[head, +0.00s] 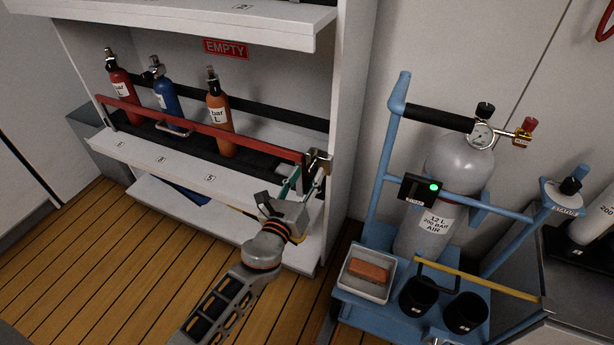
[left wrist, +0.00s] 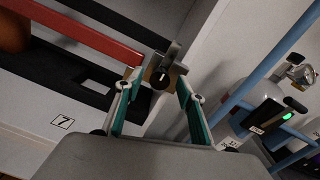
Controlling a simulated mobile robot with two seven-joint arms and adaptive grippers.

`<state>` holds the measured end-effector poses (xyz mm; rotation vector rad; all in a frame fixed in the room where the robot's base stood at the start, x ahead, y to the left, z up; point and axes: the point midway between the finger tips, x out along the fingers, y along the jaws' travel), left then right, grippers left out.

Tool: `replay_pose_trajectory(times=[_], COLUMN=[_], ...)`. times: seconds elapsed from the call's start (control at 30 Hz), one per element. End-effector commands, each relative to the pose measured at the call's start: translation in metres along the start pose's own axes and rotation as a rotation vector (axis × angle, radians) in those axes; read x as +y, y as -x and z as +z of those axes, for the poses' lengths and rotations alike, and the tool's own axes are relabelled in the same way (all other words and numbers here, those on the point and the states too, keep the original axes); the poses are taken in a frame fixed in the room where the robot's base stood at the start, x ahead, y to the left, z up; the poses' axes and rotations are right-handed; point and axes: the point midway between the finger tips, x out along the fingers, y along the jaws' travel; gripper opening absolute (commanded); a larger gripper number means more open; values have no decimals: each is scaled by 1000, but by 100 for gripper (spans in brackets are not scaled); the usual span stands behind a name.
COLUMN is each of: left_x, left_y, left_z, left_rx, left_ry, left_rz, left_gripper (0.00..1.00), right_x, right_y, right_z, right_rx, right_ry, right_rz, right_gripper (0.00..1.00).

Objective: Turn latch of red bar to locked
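The red bar (head: 262,146) runs across the front of a shelf holding bottles. Its latch (head: 319,158) is at the bar's right end, on the shelf's side post. In the left wrist view the red bar (left wrist: 92,38) ends at the latch (left wrist: 164,72), a metal plate with a dark round pivot and a grey lever tilted slightly right of upright. My left gripper (head: 304,172) is just in front of the latch. In the left wrist view its teal fingers (left wrist: 157,82) are spread, one on each side of the latch; contact cannot be told.
Red (head: 120,82), blue (head: 166,96) and orange (head: 218,118) bottles stand behind the bar. A blue trolley (head: 372,185) with a grey cylinder (head: 455,170), a white tray (head: 345,283) and black cups stands close on the right. Wooden floor (head: 130,265) is clear at lower left.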

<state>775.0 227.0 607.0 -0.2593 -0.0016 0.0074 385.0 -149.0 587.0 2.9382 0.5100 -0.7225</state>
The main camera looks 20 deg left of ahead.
Motion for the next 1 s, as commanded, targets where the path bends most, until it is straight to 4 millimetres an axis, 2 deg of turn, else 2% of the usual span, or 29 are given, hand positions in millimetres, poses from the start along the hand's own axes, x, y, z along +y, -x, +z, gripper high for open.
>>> replay_pose_trajectory(times=[0.3, 0.33, 0.47, 0.77, 1.0], left_x=[0, 0, 0, 0, 0], left_y=[-4, -4, -4, -3, -4], left_z=[0, 0, 0, 0, 0], left_rx=[1, 1, 1, 1, 5], left_ry=[1, 1, 2, 17, 116], left_rz=[0, 0, 1, 1, 2], left_gripper=[39, 34, 0, 0, 0], right_x=[0, 0, 0, 0, 0], right_y=[0, 0, 0, 0, 0], right_z=[0, 0, -1, -1, -1], right_rx=[1, 1, 2, 2, 2], right_ry=[-2, -2, -2, -2, -2], right_rz=[0, 0, 0, 0, 0], right_gripper=[40, 40, 40, 40, 40])
